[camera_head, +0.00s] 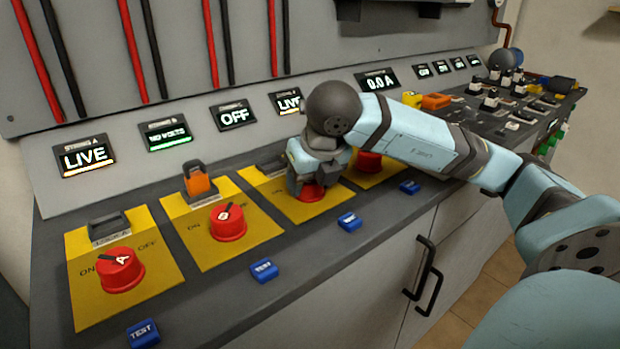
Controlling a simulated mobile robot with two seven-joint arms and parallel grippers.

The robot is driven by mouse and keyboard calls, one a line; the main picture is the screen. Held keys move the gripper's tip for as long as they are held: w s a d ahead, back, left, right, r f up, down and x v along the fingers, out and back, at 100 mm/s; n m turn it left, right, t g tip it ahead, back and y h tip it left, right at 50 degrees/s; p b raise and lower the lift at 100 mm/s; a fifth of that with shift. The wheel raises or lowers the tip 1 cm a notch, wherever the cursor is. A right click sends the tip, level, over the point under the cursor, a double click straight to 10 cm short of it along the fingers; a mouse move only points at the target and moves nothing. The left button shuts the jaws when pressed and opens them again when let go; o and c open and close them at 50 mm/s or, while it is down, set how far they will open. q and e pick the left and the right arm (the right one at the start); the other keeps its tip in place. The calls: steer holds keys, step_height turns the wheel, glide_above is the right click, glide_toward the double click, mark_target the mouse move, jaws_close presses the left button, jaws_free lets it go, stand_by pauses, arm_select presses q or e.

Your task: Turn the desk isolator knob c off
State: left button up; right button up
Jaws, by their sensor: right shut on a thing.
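Red isolator knob c (311,194) sits on the third yellow plate (282,206) of the desk. My right gripper (316,182) is over it from above, its jaws shut on the knob. The gripper and wrist hide the knob's top and pointer, so I cannot read its angle. The string C display (233,116) above reads OFF. My left gripper is not in view.
Knob A (121,269) and knob B (228,222) stand to the left; another red knob (368,162) is close on the right, partly behind my arm. An orange lock (198,182) stands behind knob B. Blue test buttons (349,222) line the front edge.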

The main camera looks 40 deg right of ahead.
stand_by(0.3)
steer(key=o, duration=0.9)
arm_select(q)
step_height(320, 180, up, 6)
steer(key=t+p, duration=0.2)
steer(key=p, duration=0.3)
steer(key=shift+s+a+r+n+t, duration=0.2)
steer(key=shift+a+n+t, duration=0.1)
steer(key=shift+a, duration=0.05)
arm_select(e)
steer(key=v, duration=1.4)
steer(key=shift+a, duration=0.1)
steer(key=shift+f, duration=0.1)
